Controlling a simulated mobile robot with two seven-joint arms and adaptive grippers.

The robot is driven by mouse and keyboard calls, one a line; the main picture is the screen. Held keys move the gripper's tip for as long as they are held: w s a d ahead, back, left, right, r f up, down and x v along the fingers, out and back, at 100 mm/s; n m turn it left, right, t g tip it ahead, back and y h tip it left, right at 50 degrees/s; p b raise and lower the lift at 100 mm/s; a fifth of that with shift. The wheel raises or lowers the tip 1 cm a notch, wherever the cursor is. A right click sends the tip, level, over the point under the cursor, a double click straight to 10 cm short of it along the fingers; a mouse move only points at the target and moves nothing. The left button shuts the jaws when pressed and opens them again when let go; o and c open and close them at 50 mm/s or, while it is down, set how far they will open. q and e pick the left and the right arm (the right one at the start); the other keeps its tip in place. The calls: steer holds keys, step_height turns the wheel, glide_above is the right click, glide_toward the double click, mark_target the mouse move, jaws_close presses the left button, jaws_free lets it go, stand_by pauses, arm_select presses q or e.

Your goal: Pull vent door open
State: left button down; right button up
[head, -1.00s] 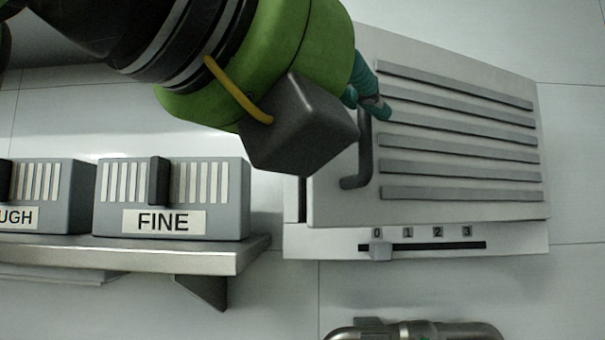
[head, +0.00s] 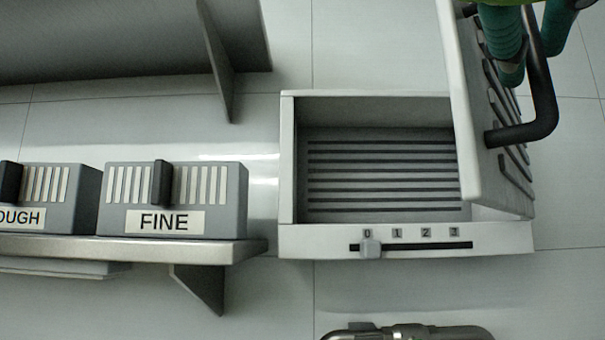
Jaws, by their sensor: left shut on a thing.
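The vent door (head: 462,110) is a light panel with grey slats, swung wide open to the right and seen almost edge-on. Its dark curved handle (head: 541,95) sticks out from the door's outer face. My left gripper (head: 533,50), with teal fingers, comes in at the top right and is shut on the handle. The top of the gripper is cut off by the picture edge. The vent box (head: 287,160) stands open, showing a slatted grey back inside. My right gripper is not in view.
A slider knob (head: 370,248) sits at 0 below the vent opening. A grey box labelled FINE (head: 230,200) stands on a metal shelf (head: 200,252) at left, beside another box. A metal pipe (head: 420,333) runs at the bottom. The wall right of the door is bare.

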arm_select(q)
steer(key=shift+s+d, duration=0.3)
steer(key=shift+s, duration=0.15)
steer(key=c, duration=1.4)
jaws_free()
steer(key=shift+o, duration=1.1)
steer(key=shift+d, duration=0.1)
steer(key=a+v, duration=0.1)
steer(key=v, duration=1)
steer(key=shift+w+a, duration=0.1)
